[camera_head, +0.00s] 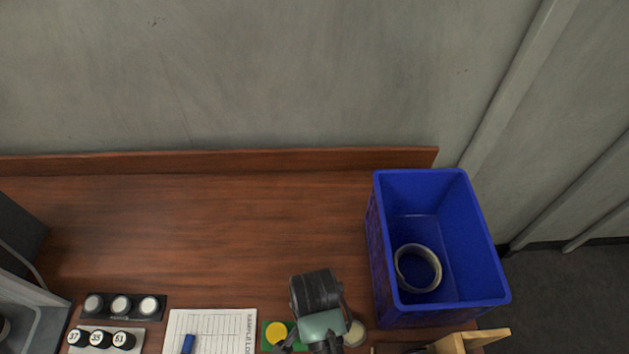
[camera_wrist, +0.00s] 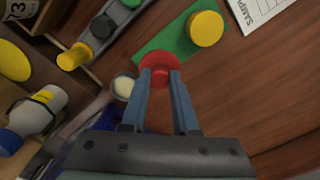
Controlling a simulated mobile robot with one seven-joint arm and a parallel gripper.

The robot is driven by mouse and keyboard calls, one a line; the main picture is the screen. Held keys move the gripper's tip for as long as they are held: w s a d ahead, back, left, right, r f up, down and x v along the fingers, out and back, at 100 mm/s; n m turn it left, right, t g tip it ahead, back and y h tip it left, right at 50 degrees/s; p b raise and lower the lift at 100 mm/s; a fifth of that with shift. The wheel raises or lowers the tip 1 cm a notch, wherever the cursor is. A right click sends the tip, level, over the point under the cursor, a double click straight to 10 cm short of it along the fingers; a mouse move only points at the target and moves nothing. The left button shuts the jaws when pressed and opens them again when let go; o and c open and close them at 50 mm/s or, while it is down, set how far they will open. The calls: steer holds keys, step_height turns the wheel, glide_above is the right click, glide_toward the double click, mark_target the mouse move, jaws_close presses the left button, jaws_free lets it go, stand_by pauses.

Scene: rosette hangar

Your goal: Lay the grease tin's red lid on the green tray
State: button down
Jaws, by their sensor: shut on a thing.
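My gripper (camera_wrist: 160,73) is shut on the red lid (camera_wrist: 156,62) in the wrist view. The lid overlaps the near edge of the green tray (camera_wrist: 157,38); I cannot tell whether it touches the tray. A round yellow lid (camera_wrist: 206,28) lies on the tray at the far end. A small open tin with pale contents (camera_wrist: 123,86), apparently the grease tin, stands just left of my fingers. In the head view the green tray (camera_head: 267,344) is partly hidden behind my arm, the yellow lid (camera_head: 277,332) shows on it, and the red lid is hidden.
A blue crate (camera_head: 377,245) with a ring (camera_head: 418,268) inside stands at right. Capped vials (camera_head: 121,306) stand at far left. The bench behind is clear.

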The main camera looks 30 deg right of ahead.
steer(key=shift+f, duration=2.55)
steer(key=shift+f, duration=0.1)
steer(key=c, duration=0.7)
jaws_free()
